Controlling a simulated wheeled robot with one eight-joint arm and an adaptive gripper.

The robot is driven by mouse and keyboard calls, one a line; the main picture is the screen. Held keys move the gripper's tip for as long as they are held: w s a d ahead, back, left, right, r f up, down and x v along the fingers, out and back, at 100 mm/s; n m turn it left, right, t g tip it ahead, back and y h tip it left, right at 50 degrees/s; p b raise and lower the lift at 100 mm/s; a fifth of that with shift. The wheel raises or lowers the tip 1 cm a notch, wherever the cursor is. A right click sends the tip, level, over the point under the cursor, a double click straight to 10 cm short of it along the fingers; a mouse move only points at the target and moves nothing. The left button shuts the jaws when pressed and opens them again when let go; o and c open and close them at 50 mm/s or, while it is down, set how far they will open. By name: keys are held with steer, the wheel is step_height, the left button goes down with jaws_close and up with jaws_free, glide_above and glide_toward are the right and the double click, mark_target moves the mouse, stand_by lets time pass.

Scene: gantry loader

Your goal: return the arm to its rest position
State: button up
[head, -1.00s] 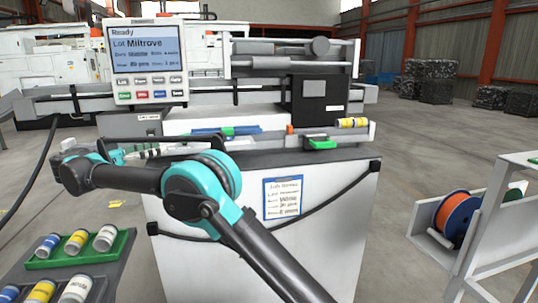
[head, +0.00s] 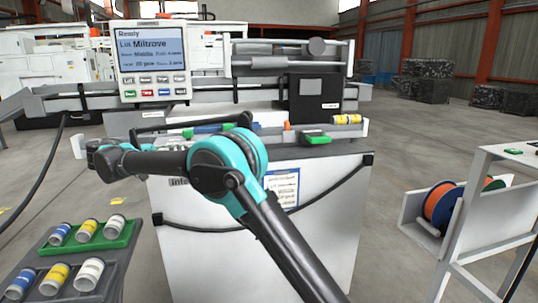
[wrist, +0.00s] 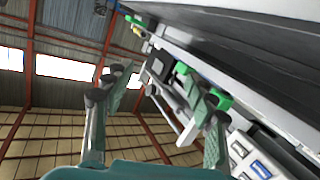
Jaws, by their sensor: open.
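My arm reaches up from the bottom of the head view and bends to the left in front of the machine. My gripper (wrist: 160,95) shows in the wrist view with its two fingers spread apart and nothing between them. In the head view its fingers cannot be made out among the arm links. The wrist view looks up past the tilted machine to the roof and windows.
The white machine (head: 325,225) stands close behind my arm, with a display panel (head: 152,60) reading "Ready". A green tray (head: 92,240) with several small cans is at lower left. An orange-and-blue spool (head: 440,205) sits on a white stand at right. Open floor lies beyond.

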steer(key=w+d+f+n+g+y, duration=0.1)
steer(key=w+d+f+n+g, duration=0.15)
steer(key=d, duration=0.75)
steer(key=w+d+f+n+g+y, duration=0.15)
steer(key=d+f, duration=0.25)
steer(key=d, duration=0.6)
steer(key=s+d+f+n+g+y, duration=0.1)
steer(key=s+d+f, duration=0.15)
steer(key=d, duration=0.45)
steer(key=s+d+f+g+y, duration=0.1)
steer(key=d+f, duration=0.3)
steer(key=d, duration=0.3)
steer(key=s+d+f+n+g+y, duration=0.1)
steer(key=s+d+f+y, duration=0.2)
steer(key=s+d+f, duration=0.5)
steer(key=s+d+f+n+y, duration=0.1)
steer(key=s+d+f+y, duration=0.2)
steer(key=s+d+f, duration=0.5)
steer(key=s+a+f+n+y, duration=0.1)
steer(key=s+f+y, duration=0.1)
steer(key=s, duration=0.9)
steer(key=shift+s+f+t, duration=0.25)
steer(key=shift+f+t, duration=0.15)
steer(key=shift+f, duration=0.4)
